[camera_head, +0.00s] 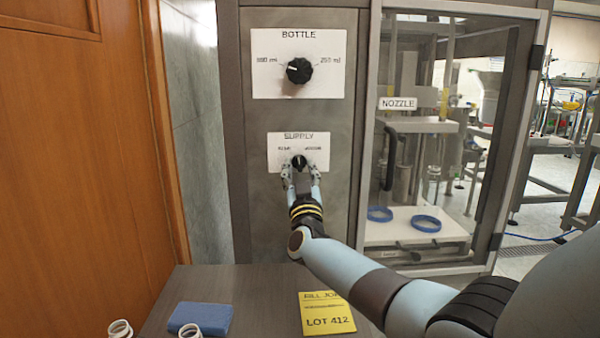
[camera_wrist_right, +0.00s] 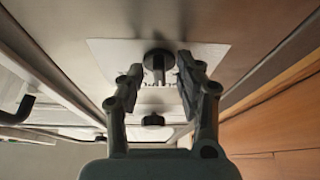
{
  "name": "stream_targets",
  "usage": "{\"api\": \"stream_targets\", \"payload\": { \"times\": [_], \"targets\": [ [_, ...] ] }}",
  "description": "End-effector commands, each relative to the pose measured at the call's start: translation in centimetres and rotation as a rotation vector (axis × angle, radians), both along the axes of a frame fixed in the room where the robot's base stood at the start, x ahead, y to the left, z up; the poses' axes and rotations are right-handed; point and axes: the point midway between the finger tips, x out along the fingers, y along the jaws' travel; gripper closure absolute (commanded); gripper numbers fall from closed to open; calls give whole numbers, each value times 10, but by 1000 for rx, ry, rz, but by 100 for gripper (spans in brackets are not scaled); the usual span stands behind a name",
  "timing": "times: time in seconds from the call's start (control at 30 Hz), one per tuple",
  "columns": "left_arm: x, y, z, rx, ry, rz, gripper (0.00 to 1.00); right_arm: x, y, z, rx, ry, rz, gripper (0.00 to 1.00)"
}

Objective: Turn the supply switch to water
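The black supply knob (camera_head: 299,162) sits on a white plate (camera_head: 275,142) marked SUPPLY on the grey panel. Its pointer looks roughly upright; the two small labels beside it are too small to read surely. My right gripper (camera_head: 301,176) is at the knob, with one finger on each side. In the right wrist view, the supply knob (camera_wrist_right: 158,66) stands between the fingertips of the right gripper (camera_wrist_right: 160,75), with gaps visible on both sides, so the fingers look open around it. My left gripper is not in view.
Above is the bottle knob (camera_head: 299,71), on its own plate. To the right is a glazed cabinet with a NOZZLE label (camera_head: 397,104) and blue rings (camera_head: 425,223). Below, a grey surface holds a blue sponge (camera_head: 200,318), a yellow note (camera_head: 326,314) and white rings (camera_head: 121,328).

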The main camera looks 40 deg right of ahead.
Motion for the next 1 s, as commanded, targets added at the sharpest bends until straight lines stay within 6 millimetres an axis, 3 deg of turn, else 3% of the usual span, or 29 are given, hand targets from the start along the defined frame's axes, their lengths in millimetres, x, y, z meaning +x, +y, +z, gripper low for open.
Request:
{"api": "stream_targets", "payload": {
  "times": [0.2,0.5,1.0],
  "targets": [
    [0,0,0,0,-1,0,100,0,0,0,0,0,0,64],
    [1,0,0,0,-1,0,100,0,0,0,0,0,0,100],
    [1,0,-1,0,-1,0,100,0,1,0,59,-36,-1,100]
  ]
}}
